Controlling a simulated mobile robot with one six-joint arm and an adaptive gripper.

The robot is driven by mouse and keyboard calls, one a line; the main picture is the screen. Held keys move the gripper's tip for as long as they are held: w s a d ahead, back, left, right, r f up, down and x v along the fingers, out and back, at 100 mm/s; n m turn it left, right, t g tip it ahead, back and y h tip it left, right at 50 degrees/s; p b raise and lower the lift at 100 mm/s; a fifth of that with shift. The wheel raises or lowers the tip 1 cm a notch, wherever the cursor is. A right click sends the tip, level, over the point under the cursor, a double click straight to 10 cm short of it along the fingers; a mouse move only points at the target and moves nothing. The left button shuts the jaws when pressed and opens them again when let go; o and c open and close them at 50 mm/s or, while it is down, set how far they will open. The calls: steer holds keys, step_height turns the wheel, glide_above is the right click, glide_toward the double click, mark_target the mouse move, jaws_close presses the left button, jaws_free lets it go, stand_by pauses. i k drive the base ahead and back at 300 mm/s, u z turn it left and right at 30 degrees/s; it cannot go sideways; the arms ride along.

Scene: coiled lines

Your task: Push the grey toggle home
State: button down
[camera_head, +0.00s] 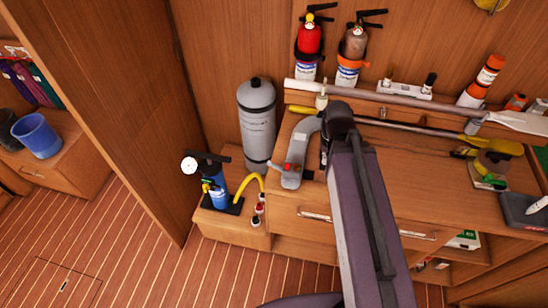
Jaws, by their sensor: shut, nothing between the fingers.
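A white fitting (405,90) with two small upright levers stands at the back of the wooden counter. Its left lever (388,79) is small and brownish grey, and its right lever (430,79) is dark. A curved grey piece with a red button (297,153) shows over the counter's left end. I cannot tell for sure which of these is the grey toggle, or how far any lever is pushed. My arm reaches up over the counter from the bottom, right of the curved grey piece. My gripper is hidden behind my arm.
A grey cylinder (257,118) and a blue pump (216,185) with a yellow hose stand at left. Two extinguishers, one red (309,42), stand at the back. A white pole (470,110) and a yellow-bladed paddle (497,146) lie across the counter.

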mark_target(269, 163)
steer(key=z, duration=0.2)
steer(key=k, duration=1.3)
steer(key=u, duration=0.85)
steer(key=i, duration=1)
